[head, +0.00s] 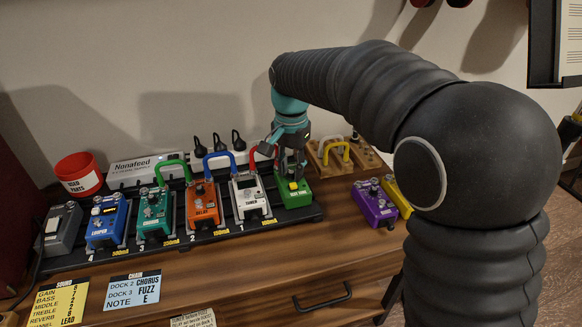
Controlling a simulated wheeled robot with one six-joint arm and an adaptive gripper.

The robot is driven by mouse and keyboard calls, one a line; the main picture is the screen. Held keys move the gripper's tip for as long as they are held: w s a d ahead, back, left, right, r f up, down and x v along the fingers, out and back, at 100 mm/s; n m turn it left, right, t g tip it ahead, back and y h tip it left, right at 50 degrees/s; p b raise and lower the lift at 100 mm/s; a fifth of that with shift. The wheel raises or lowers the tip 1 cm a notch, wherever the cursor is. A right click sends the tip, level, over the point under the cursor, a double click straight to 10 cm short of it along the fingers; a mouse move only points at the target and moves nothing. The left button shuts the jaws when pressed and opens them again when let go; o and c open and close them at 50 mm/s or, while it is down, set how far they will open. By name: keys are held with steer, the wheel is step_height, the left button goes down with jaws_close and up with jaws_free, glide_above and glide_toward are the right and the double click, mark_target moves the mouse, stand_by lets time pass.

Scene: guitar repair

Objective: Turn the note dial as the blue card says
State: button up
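The blue card (133,288) lies at the front left of the bench top. Its lines read DOCK 2 CHORUS, DOCK 3 FUZZ and NOTE E. A small green pedal (294,199) with a yellow part (293,186) on its top stands at the right end of the pedal board. Its label is too small to read surely. My gripper (291,174) points down right over this green pedal, its fingertips at or just above the top. The fingers hide much of the pedal's top, so I cannot see a dial there or its setting, nor whether they touch it.
On the black board (232,229) stand a white tuner (249,195), an orange delay (204,205), a teal pedal (155,215) and a blue looper (106,221), with coloured cables looped between. A purple pedal (373,204) and a yellow one (398,196) stand to the right.

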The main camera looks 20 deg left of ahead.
jaws_close()
steer(key=shift+r, duration=0.1)
steer(key=shift+n+p, duration=0.8)
steer(key=shift+n, duration=0.3)
steer(key=shift+n+p, duration=0.7)
steer(key=shift+n, duration=1.1)
jaws_free()
